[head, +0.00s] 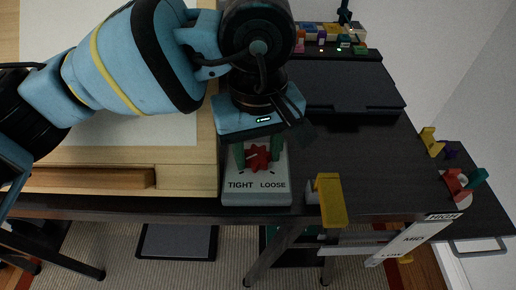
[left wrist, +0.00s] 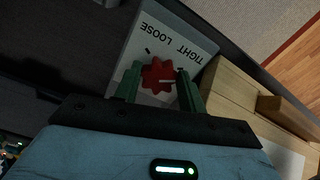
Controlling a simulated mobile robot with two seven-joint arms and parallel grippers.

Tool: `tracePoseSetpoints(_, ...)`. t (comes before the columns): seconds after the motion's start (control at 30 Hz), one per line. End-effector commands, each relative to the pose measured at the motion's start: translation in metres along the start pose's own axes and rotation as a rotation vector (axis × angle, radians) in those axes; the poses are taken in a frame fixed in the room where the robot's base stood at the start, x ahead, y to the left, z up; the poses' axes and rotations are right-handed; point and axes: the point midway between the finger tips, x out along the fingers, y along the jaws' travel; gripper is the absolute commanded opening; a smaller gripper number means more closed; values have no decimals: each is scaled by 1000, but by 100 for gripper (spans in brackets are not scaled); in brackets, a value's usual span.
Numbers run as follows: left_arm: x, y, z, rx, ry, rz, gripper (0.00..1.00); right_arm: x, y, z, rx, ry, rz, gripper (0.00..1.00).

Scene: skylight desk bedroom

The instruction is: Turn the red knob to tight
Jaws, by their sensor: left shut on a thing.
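The red knob (head: 258,157) is star-shaped and sits on a light grey block (head: 257,198) marked TIGHT on the left and LOOSE on the right in the head view. My left gripper (head: 258,153) comes down over it, with one green finger on each side. In the left wrist view the knob (left wrist: 157,74) sits between the fingers of the left gripper (left wrist: 158,79), which is shut on it. A pale line on the knob points right there, toward the TIGHT side and one finger. My right gripper is not in view.
A wooden board with a raised ledge (head: 90,180) lies left of the block. A black closed case (head: 340,85) lies behind on the dark desk. A yellow piece (head: 330,200) stands at the front edge, right of the block. The desk between is clear.

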Motion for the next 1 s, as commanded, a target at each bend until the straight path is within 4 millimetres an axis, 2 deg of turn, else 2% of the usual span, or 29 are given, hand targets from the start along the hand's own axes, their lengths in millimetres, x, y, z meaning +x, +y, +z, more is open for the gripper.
tracePoseSetpoints(0.47, -2, 0, 0, 13, 2, 2, 18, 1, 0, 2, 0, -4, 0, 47)
tracePoseSetpoints(0.5, -2, 0, 0, 13, 2, 3, 44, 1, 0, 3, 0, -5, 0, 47)
tracePoseSetpoints(0.63, -1, 0, 0, 13, 1, 2, 61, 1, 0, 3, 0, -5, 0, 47)
tracePoseSetpoints(1.0, -5, 0, 0, 12, 1, 2, 62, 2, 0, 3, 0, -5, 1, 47)
